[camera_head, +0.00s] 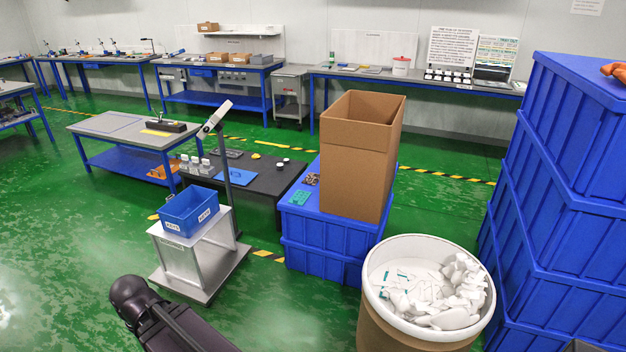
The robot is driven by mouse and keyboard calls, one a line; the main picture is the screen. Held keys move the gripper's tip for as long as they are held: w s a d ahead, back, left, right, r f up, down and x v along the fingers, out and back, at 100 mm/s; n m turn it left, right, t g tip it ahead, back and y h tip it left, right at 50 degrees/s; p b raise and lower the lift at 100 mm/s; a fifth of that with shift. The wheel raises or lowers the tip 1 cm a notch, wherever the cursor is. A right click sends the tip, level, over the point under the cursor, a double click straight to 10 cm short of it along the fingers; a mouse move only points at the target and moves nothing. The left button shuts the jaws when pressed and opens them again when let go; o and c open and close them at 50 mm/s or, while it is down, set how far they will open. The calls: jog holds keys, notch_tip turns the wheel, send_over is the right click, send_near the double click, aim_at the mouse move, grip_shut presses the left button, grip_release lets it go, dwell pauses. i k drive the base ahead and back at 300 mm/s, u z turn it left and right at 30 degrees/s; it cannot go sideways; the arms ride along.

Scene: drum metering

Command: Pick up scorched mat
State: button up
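A small dark brown, mottled flat piece (312,179) lies on the lid of the blue crate (325,250), left of the tall cardboard box; it looks like the scorched mat, but it is too small to be sure. A teal-green flat piece (299,198) lies on the same lid just in front of it. A blue flat sheet (234,177) lies on the low black table. A dark part of my arm shows at the bottom left, well apart from the crate. My gripper's fingers do not show.
An open cardboard box (362,170) stands on the crate. A drum (372,285) of white scraps is in front, right of it. Tall blue crates (560,200) block the right. A scale (195,255) holds a blue bin (188,212). Green floor is clear at left.

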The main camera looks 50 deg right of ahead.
aim_at(312, 179)
jog(key=i, duration=2.05)
jog(key=z, duration=4.4)
jog(key=i, duration=0.1)
jog(key=u, duration=2.3)
